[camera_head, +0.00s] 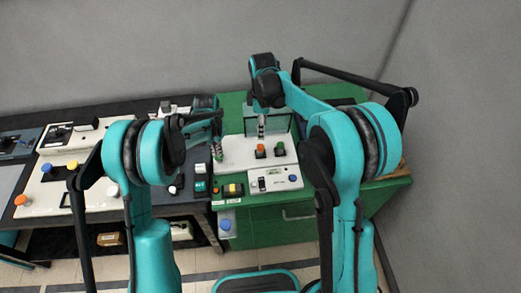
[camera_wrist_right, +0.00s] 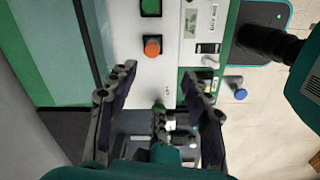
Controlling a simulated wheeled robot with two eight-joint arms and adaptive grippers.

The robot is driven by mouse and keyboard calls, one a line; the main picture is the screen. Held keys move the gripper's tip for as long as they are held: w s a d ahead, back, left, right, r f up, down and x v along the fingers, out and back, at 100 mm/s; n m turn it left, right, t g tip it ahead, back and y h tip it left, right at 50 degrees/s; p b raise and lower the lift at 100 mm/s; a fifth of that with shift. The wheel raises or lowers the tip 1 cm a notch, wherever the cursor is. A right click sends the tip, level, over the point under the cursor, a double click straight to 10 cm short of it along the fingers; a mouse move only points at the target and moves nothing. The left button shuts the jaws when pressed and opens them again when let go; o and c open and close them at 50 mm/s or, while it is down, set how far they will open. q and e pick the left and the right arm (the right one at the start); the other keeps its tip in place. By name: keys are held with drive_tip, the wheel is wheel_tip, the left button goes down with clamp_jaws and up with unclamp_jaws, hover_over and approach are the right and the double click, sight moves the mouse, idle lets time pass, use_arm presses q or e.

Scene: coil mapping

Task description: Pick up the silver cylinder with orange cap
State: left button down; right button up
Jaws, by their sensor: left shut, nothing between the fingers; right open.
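The orange cap (camera_head: 260,147) stands on the white panel of the green bench, beside a green-capped piece (camera_head: 279,149). In the right wrist view the orange cap (camera_wrist_right: 152,47) is seen nearly from above, so its silver body is mostly hidden. My right gripper (camera_head: 262,130) is over the back of the panel. In its wrist view its fingers (camera_wrist_right: 158,70) are spread and empty, with the cap beyond the tips. My left gripper (camera_head: 218,150) is shut and empty, left of the cap; it also shows in the right wrist view (camera_wrist_right: 159,107).
A yellow switch box (camera_head: 233,190) is at the front left. A clear upright pane (camera_head: 280,122) rises behind the panel. A dark bench with other devices adjoins on the left.

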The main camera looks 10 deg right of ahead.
sight(261, 146)
drive_tip(key=f+n, duration=0.2)
drive_tip(key=f, duration=0.3)
drive_tip(key=w+f+n, duration=0.1)
drive_tip(key=f, duration=0.3)
drive_tip(key=f+n, duration=0.2)
drive_tip(key=f, duration=0.3)
drive_tip(key=shift+w+a+f+n, duration=0.1)
drive_tip(key=shift+w+f+n, duration=0.2)
drive_tip(key=shift+w+f, duration=0.05)
clamp_jaws()
